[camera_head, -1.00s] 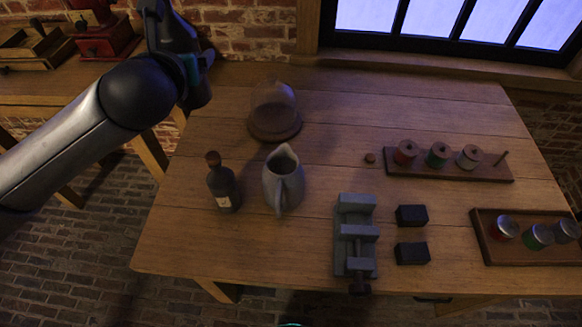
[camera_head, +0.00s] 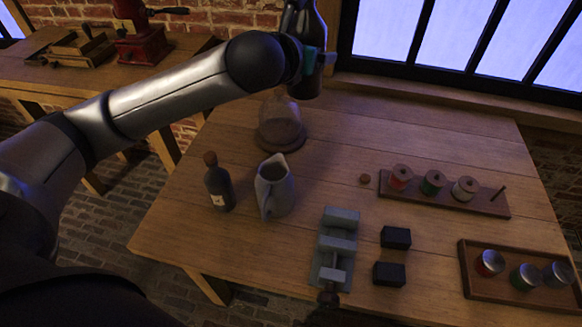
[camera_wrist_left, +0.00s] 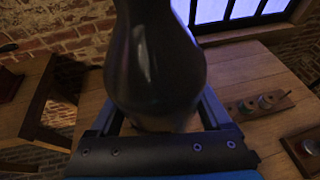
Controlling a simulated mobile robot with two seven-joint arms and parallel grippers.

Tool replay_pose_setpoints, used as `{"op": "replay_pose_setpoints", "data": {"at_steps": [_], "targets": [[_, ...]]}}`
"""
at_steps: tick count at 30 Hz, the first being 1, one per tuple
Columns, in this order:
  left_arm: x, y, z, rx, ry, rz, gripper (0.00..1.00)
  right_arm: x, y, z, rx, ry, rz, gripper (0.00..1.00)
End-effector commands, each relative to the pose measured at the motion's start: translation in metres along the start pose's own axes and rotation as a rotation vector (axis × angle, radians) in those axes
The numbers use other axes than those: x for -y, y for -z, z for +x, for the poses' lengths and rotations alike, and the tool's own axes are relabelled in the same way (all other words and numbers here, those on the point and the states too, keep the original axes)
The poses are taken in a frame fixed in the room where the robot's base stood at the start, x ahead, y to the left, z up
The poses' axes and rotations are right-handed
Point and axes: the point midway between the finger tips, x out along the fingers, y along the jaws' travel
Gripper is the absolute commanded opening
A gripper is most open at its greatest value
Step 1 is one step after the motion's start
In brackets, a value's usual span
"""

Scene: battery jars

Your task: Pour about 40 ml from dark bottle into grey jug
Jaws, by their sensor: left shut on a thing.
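My left gripper (camera_head: 305,64) is shut on a dark bottle (camera_head: 309,30), held well above the table and roughly upright. The bottle has a narrow neck and wide body; its top is cut off by the upper edge of the head view. In the left wrist view, the glossy bottle (camera_wrist_left: 155,60) fills the space between the fingers (camera_wrist_left: 158,118). The grey jug (camera_head: 275,188) stands upright on the table, below and left of the held bottle, with its spout toward the upper right. Its contents cannot be seen. My right gripper is out of view.
A smaller corked bottle with a label (camera_head: 218,185) stands just left of the jug. A glass dome (camera_head: 281,122) stands behind it. A grey vise (camera_head: 335,250), black blocks (camera_head: 396,237), a spool rack (camera_head: 446,196) and a jar tray (camera_head: 470,290) occupy the right side.

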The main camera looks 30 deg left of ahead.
Motion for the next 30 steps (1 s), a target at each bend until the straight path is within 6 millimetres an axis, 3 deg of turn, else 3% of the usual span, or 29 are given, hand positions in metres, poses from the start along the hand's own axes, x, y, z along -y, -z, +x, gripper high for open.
{"op": "replay_pose_setpoints", "data": {"at_steps": [5, 14, 20, 30], "targets": [[-0.030, -0.001, 0.019, 0.001, -0.007, 0.002, 0.00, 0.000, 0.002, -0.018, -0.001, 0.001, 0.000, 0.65], [-0.075, 0.025, 0.042, -0.001, 0.041, 0.022, 0.00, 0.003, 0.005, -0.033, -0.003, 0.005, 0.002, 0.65], [-0.096, 0.057, 0.050, -0.002, 0.105, 0.050, 0.00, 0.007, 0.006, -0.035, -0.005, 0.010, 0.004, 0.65], [-0.118, 0.129, 0.051, -0.004, 0.216, 0.091, 0.00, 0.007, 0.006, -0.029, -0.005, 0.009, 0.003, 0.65]]}}
